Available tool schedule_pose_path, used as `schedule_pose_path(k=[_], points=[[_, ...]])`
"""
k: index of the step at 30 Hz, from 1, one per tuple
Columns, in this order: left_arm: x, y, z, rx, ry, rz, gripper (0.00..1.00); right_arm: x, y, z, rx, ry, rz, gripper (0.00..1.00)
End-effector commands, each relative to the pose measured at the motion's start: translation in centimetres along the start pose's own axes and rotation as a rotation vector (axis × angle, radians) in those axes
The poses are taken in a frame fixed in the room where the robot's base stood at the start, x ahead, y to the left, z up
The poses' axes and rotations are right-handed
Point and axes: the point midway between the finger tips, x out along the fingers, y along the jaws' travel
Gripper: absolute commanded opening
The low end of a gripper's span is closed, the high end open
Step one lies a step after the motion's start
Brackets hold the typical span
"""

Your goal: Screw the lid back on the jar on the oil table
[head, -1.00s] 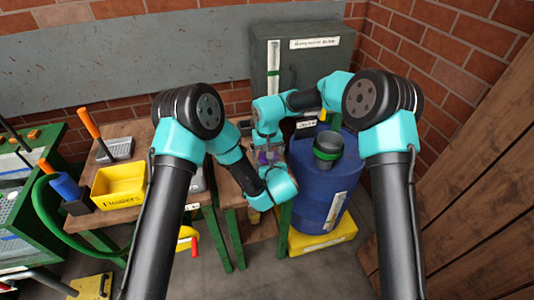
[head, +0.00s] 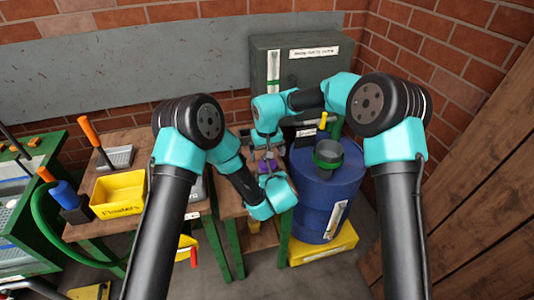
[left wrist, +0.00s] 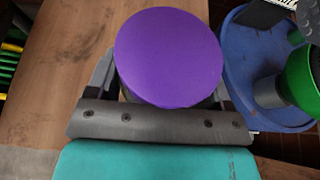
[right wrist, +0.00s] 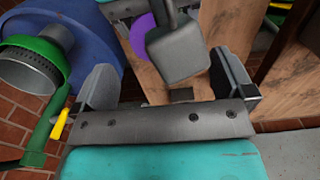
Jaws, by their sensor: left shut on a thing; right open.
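The purple round lid (left wrist: 170,55) fills the space between the jaws of my left gripper (left wrist: 165,80) in the left wrist view and hides most of the fingers. That gripper is shut on it over the wooden oil table. In the head view the lid (head: 267,166) shows small between my left gripper (head: 268,172) and my right gripper (head: 262,143). In the right wrist view my right gripper (right wrist: 165,80) is open and empty. I cannot make out the jar.
A blue drum (head: 318,200) with a green-rimmed funnel (head: 328,154) stands right of the table on a yellow base (head: 322,247). A dark cabinet (head: 305,75) stands behind. A yellow bin (head: 118,193) sits on the left bench. Bare floor lies in front.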

Motion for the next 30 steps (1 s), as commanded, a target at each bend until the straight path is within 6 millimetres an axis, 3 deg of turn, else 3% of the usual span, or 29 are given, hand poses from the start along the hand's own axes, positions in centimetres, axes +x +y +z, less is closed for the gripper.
schedule_pose_path(k=[8,18,24,30], points=[[0.0,0.0,0.0,0.000,-0.001,0.000,0.08,-3.5,0.0,-0.1,0.002,0.003,0.000,1.00],[0.0,0.0,0.0,0.000,-0.001,0.000,0.08,-9.8,0.0,0.0,0.000,0.003,-0.001,1.00],[0.0,0.0,0.0,0.000,-0.001,0.000,0.08,-11.5,0.0,0.0,0.000,0.001,0.000,1.00],[0.0,0.0,0.0,0.000,-0.001,0.000,0.08,-11.7,0.0,0.0,0.000,0.001,0.000,1.00]])
